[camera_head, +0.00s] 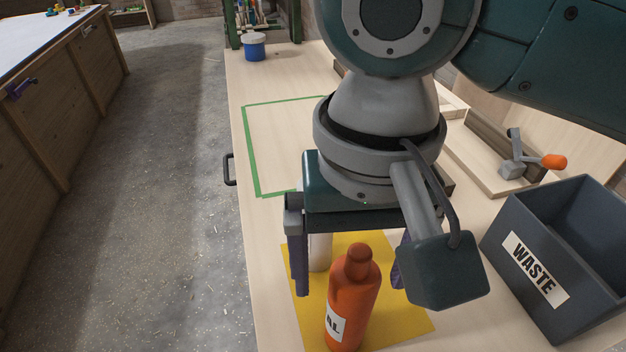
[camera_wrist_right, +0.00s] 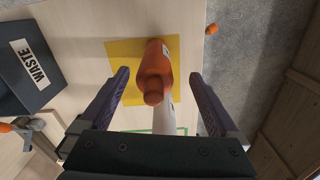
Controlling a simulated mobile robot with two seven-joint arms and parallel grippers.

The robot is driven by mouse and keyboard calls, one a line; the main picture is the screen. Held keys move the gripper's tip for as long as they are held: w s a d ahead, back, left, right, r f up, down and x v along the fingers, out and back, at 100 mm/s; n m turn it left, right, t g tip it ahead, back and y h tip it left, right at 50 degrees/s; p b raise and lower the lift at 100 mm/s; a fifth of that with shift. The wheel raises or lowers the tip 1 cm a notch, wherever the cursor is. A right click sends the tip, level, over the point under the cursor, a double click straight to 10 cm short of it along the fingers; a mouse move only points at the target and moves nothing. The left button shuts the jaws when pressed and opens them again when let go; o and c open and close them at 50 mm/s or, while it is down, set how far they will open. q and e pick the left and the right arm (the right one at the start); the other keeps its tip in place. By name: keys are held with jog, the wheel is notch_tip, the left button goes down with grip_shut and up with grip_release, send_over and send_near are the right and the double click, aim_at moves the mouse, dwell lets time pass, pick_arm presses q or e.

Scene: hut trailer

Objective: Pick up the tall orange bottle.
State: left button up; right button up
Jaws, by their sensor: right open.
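The tall orange bottle (camera_head: 352,305) stands upright on a yellow mat (camera_head: 402,322), with part of a white label showing. My right gripper (camera_head: 349,287) points down over the mat, its purple fingers apart. In the head view the bottle appears in front of and between the fingers. In the right wrist view the bottle (camera_wrist_right: 155,62) shows between the open fingers of the right gripper (camera_wrist_right: 159,75), and no finger visibly touches it. A white object (camera_head: 319,252) stands behind the bottle, partly hidden by the gripper. My left gripper is out of view.
A dark bin marked WASTE (camera_head: 585,222) stands right of the mat. A clamp with an orange handle (camera_head: 516,160) lies behind it. A green taped outline (camera_head: 252,150) and a blue tub (camera_head: 254,48) are farther back. A small orange thing (camera_wrist_right: 211,29) sits near the table edge.

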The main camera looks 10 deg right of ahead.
jog(key=f, duration=0.4)
jog(key=f+b, duration=0.1)
jog(key=f, duration=0.1)
jog(key=shift+w+d, duration=0.35)
jog(key=shift+c, duration=0.4)
jog(key=shift+r, duration=0.1)
grip_shut()
